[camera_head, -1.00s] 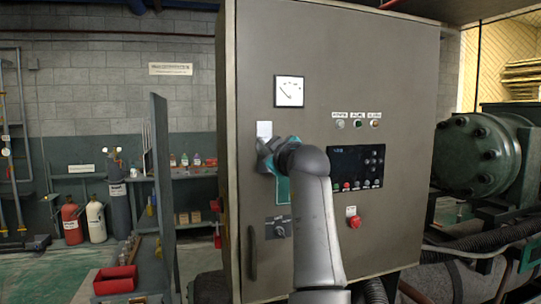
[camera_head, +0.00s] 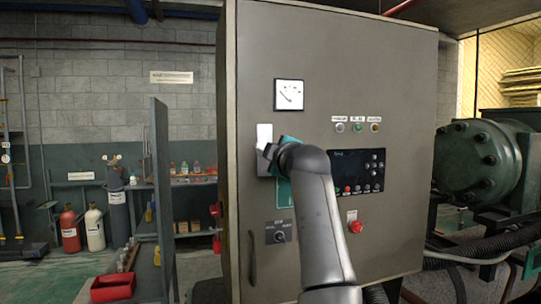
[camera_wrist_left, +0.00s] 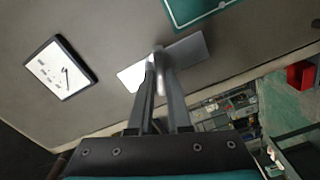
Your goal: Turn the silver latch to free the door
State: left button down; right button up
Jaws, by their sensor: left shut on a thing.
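The grey cabinet door (camera_head: 400,100) fills the middle of the head view and looks closed. The silver latch's pale plate (camera_head: 264,133) is on its left side, below the gauge; the plate also shows in the left wrist view (camera_wrist_left: 190,50). My left gripper (camera_head: 268,151) is at this plate. In the left wrist view, its two fingers (camera_wrist_left: 158,72) are shut on the silver latch (camera_wrist_left: 158,54), a small upright part in front of the plate. The fingers hide much of the latch, and I cannot tell its turn angle. My right gripper is not in view.
A dial gauge (camera_head: 289,95) is above the latch and a teal plate (camera_head: 284,192) is below it. A dark control panel (camera_head: 357,171) and red knob (camera_head: 355,226) are to the right. A door handle (camera_head: 252,258) is lower left. A green compressor (camera_head: 480,160) stands at right.

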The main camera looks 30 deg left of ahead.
pick_arm(q)
jog(key=shift+f, duration=0.15)
jog(key=n, duration=0.3)
jog(key=shift+b, duration=0.3)
jog(key=c, duration=0.9)
grip_release()
jog(key=shift+w, duration=0.1)
jog(key=shift+c, duration=0.2)
jog(key=b+v, duration=0.4)
jog(key=v, duration=0.5)
